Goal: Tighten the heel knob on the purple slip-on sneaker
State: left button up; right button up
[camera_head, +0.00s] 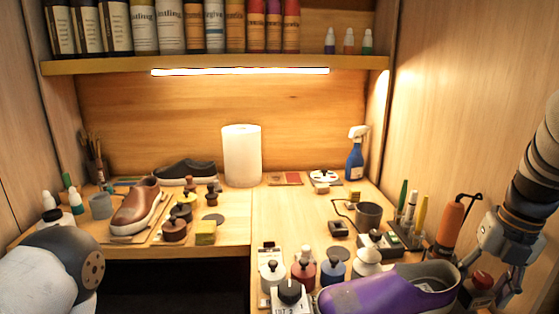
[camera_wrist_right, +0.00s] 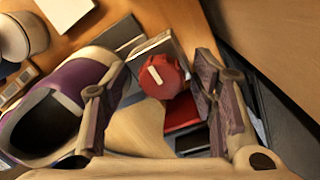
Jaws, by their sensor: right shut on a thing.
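The purple slip-on sneaker (camera_head: 385,290) lies at the bottom right of the head view, toe to the left and heel to the right. In the right wrist view, the sneaker (camera_wrist_right: 78,82) is at the left, with its dark opening showing. My right gripper (camera_head: 490,285) is at the heel end. My left gripper is out of view.
An orange bottle (camera_head: 449,222) stands behind the gripper. Several small jars crowd the bench left of the sneaker. A brown shoe (camera_head: 136,205) is at the far left.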

jog(key=shift+w+d+r, duration=0.1)
jog(key=shift+w+d, duration=0.2)
jog(key=shift+d, duration=0.05)
jog(key=shift+r, duration=0.1)
notch_tip(320, 180, up, 4)
jog(key=shift+f, duration=0.15)
jog(key=shift+r+p, duration=0.3)
jog(key=shift+r, duration=0.25)
jog(key=shift+a+f, duration=0.1)
